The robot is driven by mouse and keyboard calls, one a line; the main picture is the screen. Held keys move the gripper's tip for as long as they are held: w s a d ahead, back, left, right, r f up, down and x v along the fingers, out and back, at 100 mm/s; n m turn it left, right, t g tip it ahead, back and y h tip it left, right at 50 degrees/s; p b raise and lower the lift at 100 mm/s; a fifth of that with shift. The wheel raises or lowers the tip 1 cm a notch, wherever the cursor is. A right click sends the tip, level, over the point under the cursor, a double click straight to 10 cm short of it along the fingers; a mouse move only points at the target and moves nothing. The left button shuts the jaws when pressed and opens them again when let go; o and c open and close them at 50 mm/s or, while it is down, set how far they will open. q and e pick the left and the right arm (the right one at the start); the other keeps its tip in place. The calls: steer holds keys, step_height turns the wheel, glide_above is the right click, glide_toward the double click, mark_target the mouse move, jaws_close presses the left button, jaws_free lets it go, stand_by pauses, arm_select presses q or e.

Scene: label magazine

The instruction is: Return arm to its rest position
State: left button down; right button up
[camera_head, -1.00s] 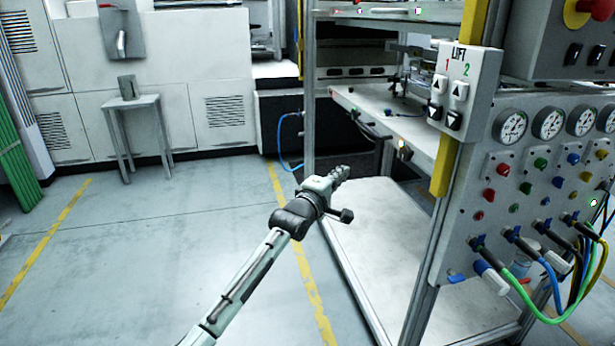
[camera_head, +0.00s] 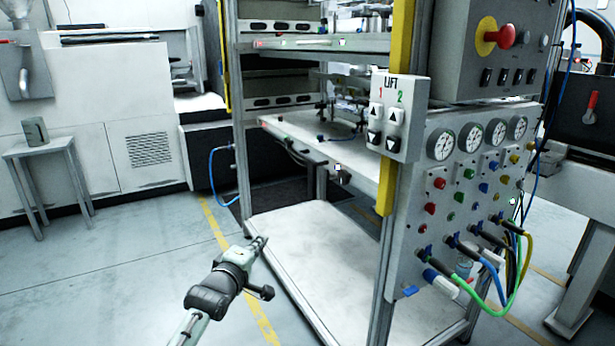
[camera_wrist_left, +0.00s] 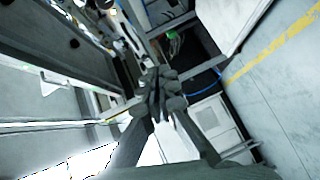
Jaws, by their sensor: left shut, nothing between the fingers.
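My left arm comes in from the bottom of the head view. Its gripper (camera_head: 260,243) is shut and empty, in front of the left edge of the rack's bottom shelf. In the left wrist view the gripper's fingers (camera_wrist_left: 158,90) are together with nothing between them. My right gripper is in neither view.
A metal rack (camera_head: 320,245) with shelves stands in the middle. Its LIFT button box (camera_head: 397,120) and a panel (camera_head: 460,200) with gauges, knobs and cables are at right. A small table (camera_head: 40,150) bearing a grey container (camera_head: 35,131) stands left. Floor at lower left (camera_head: 110,280) is clear.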

arm_select(q)
steer(key=s+a+f+m+g+y, duration=0.1)
steer(key=s+a+f+m+g, duration=0.2)
steer(key=s+f, duration=0.65)
steer(key=s+a+f+m+g+y, duration=0.1)
steer(key=s+f+m+g, duration=0.25)
steer(key=s+f, duration=0.6)
steer(key=s+a+f+m+g, duration=0.1)
steer(key=s+f+m+g, duration=0.1)
steer(key=s, duration=0.5)
steer(key=s+a+f+m+g+y, duration=0.1)
steer(key=s+a+f+m+g, duration=0.1)
steer(key=s, duration=0.6)
steer(key=s+a+f+m+g+y, duration=0.1)
steer(key=s+a+f+m+g, duration=0.1)
steer(key=s+f+m, duration=0.2)
steer(key=s, duration=0.3)
steer(key=shift+s+a+f+m, duration=0.25)
steer(key=shift+s+f+m, duration=0.1)
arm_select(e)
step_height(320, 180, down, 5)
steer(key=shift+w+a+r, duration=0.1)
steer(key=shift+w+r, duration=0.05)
